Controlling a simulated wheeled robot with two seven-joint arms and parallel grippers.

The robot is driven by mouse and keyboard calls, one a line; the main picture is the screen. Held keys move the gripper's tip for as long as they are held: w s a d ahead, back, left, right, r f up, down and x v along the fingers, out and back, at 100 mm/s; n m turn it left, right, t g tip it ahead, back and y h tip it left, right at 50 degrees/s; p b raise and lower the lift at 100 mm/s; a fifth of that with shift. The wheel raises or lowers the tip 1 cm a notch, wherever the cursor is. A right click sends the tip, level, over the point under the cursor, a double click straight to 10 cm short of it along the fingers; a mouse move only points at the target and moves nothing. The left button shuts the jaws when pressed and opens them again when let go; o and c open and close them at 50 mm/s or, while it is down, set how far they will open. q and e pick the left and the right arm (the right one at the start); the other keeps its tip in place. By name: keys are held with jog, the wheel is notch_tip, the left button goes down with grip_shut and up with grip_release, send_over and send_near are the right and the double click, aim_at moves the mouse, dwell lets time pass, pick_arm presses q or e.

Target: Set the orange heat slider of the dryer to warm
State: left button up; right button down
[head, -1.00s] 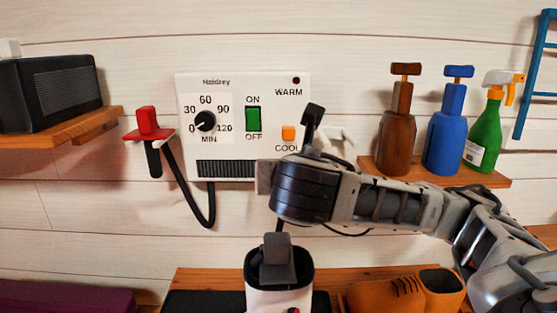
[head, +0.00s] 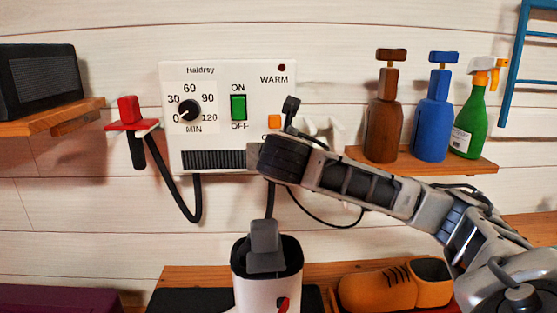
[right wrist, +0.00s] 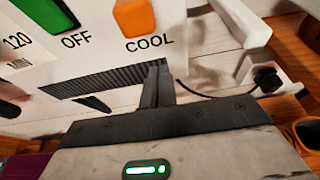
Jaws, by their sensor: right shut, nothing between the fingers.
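The white dryer (head: 216,142) is mounted on the wall, with a dial, a green switch and a grille. Its orange heat slider (head: 274,121) is low, just above COOL; WARM is printed above it. The slider also shows in the right wrist view (right wrist: 134,17), directly above COOL. My right gripper (head: 253,156) is shut and empty at the dryer's lower right, below the slider and apart from it. In the right wrist view its fingertips (right wrist: 157,66) are below COOL, beside the grille's end. The arm partly hides COOL in the head view. My left gripper is not in view.
Right of the dryer, a shelf (head: 470,168) holds brown, blue and green bottles. A red holder (head: 130,125) with a black hose is at left. The wall above the dryer is clear.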

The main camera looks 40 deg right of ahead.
aim_at(276, 107)
pick_arm(q)
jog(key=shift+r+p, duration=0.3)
jog(key=shift+p, duration=0.05)
pick_arm(e)
notch_tip(276, 107, up, 4)
jog(key=shift+a+r, duration=0.1)
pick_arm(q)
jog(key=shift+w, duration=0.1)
pick_arm(e)
jog(key=shift+s, duration=0.1)
notch_tip(276, 107, up, 5)
jog(key=p, duration=0.7)
jog(key=shift+f, duration=0.2)
jog(key=shift+r+p, duration=0.65)
jog(key=shift+p, duration=0.45)
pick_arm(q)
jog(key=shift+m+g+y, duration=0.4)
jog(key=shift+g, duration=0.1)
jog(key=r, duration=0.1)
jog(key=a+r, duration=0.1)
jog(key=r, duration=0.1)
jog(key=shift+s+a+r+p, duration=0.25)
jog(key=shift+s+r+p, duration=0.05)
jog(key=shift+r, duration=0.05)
pick_arm(e)
jog(key=shift+r, duration=0.1)
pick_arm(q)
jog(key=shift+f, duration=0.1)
